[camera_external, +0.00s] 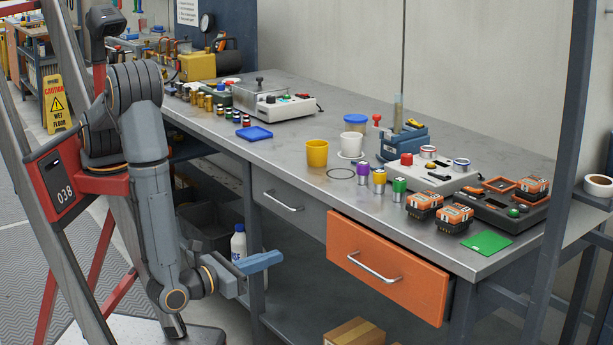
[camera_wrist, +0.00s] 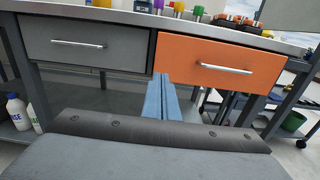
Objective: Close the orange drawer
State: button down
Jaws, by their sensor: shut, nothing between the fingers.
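The orange drawer (camera_external: 386,266) is in the front of the workbench, at the right. Its front stands out past the grey drawer beside it, so it is partly open. It has a silver bar handle (camera_external: 374,267). In the wrist view the orange drawer (camera_wrist: 205,52) is at the upper right, with its handle (camera_wrist: 226,69) in plain sight. My gripper (camera_external: 262,262) is shut and empty, in front of the bench and to the left of the orange drawer, apart from it. In the wrist view its blue fingers (camera_wrist: 161,98) lie together, pointing at the bench.
A closed grey drawer (camera_external: 290,205) is left of the orange one. The benchtop (camera_external: 300,140) holds cups, cans, batteries and devices. A white bottle (camera_external: 238,243) and a cardboard box (camera_external: 354,333) are on the lower shelf. The space before the orange drawer looks clear.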

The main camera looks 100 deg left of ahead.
jog(key=w+d+b, duration=0.1)
jog(key=w+d, duration=0.1)
jog(key=p, duration=0.1)
send_near(338, 244)
jog(key=x, duration=0.5)
jog(key=shift+w+a+f, duration=0.1)
jog(key=shift+a, duration=0.15)
jog(key=shift+w+a, duration=0.3)
jog(key=shift+w, duration=0.05)
jog(key=x, duration=0.4)
jog(key=shift+a, duration=0.1)
jog(key=shift+w+a, duration=0.1)
jog(key=shift+w, duration=0.15)
